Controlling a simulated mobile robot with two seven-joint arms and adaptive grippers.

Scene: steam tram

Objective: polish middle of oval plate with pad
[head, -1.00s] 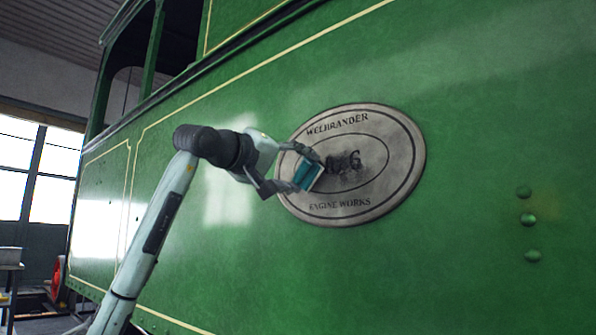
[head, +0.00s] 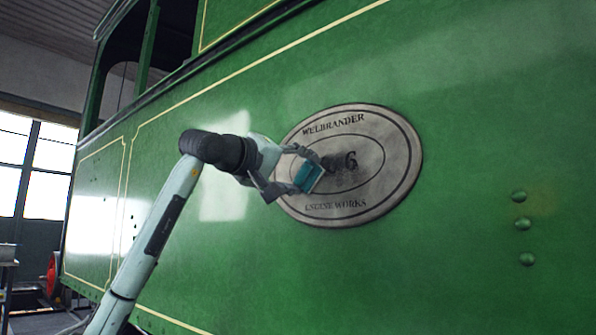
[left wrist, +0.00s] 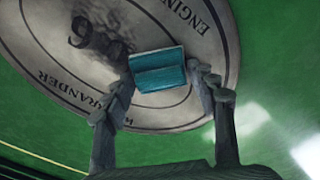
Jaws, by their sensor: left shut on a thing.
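The oval plate (head: 392,190) is grey metal with dark raised lettering and two dark rings, fixed to the tram's green side. Dark smudges cover its middle around the number, whose last digit reads 6. The plate also fills much of the left wrist view (left wrist: 205,25). My left gripper (head: 301,172) is shut on a teal pad (head: 312,178) with a pale face. The pad, also in the left wrist view (left wrist: 158,72), is in front of the plate's left-middle part and hides some digits. I cannot tell whether it touches the plate. My right gripper is not in view.
The green tram side (head: 470,245) with pale lining spreads around the plate. Several round rivets (head: 522,224) stand out at the right. A grey stand (head: 8,265) and bright windows (head: 45,170) are at the far left.

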